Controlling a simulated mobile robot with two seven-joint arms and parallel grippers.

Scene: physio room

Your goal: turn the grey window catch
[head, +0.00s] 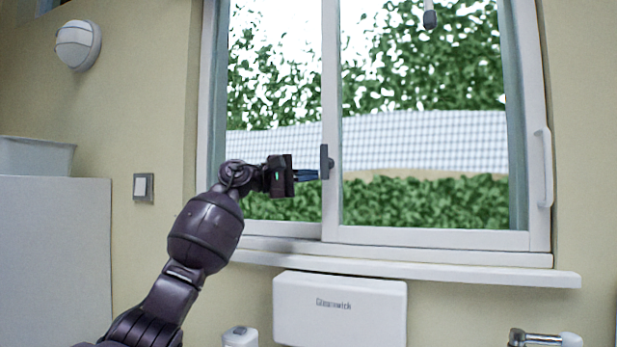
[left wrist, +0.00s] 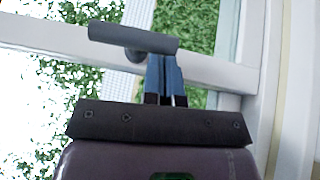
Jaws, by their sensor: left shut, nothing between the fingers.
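The grey window catch (head: 325,162) sits on the white middle upright of the sliding window, its bar standing upright in the head view. It also shows in the left wrist view (left wrist: 134,38), where its bar lies across the upright with a round pivot below it. My left gripper (head: 316,175) comes in from the left with its blue fingers shut and empty. The fingertips are at the lower part of the catch's bar; in the left wrist view the fingers (left wrist: 166,62) end close at one half of the bar. I cannot tell whether they touch it. My right gripper is not in view.
The window sill (head: 420,268) juts out below the window, above a white box (head: 340,310). A white handle (head: 545,168) is on the window's right frame. A light switch (head: 143,188) is on the left wall, beside a grey cabinet (head: 55,255).

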